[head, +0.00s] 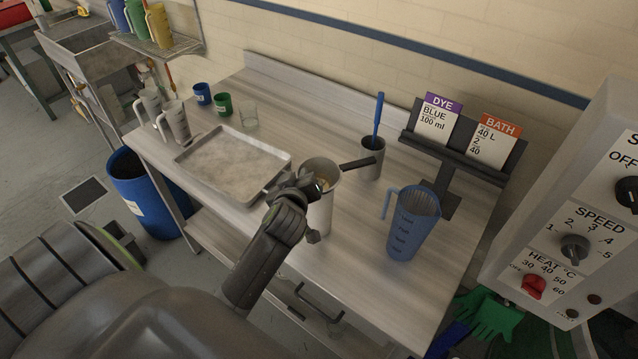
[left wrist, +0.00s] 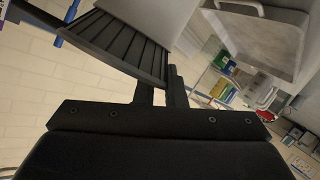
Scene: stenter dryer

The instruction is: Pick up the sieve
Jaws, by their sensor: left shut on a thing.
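My left gripper (head: 318,184) is at the mouth of a white jug (head: 321,212) on the table. It is shut on what looks like the sieve. A dark bar, apparently the sieve's handle (head: 358,162), runs right from the jug's rim to in front of a grey cup. In the left wrist view a dark ribbed piece (left wrist: 115,42), probably the same handle, reaches from the fingers toward the upper left. The sieve's bowl and the exact grip are hidden or too small to tell. My right gripper is not in view.
The grey cup (head: 371,170) holds a blue stick (head: 378,117). A blue measuring jug (head: 411,228) stands to the right, before the card stand (head: 446,166). A metal tray (head: 232,160) lies left, with small cups behind it.

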